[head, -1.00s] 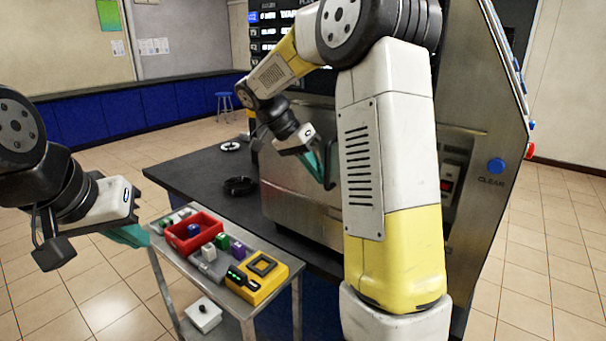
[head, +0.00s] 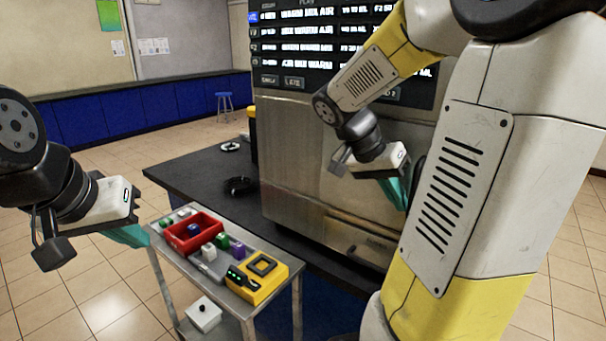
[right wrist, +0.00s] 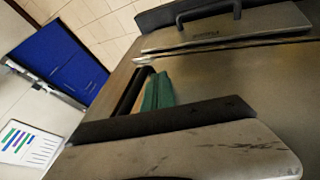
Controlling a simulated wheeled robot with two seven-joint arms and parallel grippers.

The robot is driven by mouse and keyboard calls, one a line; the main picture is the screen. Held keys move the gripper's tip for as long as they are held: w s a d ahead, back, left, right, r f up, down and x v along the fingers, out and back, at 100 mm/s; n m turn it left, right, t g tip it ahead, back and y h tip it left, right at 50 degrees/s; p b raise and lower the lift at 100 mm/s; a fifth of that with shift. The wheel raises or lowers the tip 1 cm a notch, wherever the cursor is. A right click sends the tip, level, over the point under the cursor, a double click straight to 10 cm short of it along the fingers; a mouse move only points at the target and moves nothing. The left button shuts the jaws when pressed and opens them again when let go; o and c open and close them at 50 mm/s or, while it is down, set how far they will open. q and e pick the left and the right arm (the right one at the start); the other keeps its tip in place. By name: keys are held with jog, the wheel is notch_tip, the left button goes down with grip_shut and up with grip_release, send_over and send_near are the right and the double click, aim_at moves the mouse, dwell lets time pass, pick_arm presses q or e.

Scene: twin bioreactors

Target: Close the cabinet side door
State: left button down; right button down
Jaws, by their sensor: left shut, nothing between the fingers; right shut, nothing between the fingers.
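The metal cabinet (head: 295,150) stands at the back right of the dark table, with a lit display above its steel face. I cannot tell which panel is the side door or how far it stands open; my right arm hides the cabinet's right part. My right gripper (head: 396,192) is shut and empty in front of the steel face, its teal fingers (right wrist: 158,92) close to a metal surface in the right wrist view. Whether they touch cannot be told. A bar handle (right wrist: 208,12) sits on a labelled panel there. My left gripper (head: 130,236) is shut and empty by the cart.
A small metal cart (head: 247,312) stands in front, carrying a red tray (head: 178,243), coloured blocks and a yellow device (head: 250,292). A black coil (head: 240,186) and white ring (head: 230,146) lie on the dark table (head: 190,168). The left floor is open, with a blue stool (head: 224,96) behind.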

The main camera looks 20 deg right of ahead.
jog(key=s+d, duration=0.4)
jog(key=s, duration=0.1)
jog(key=shift+s, duration=0.15)
jog(key=shift+d, duration=0.1)
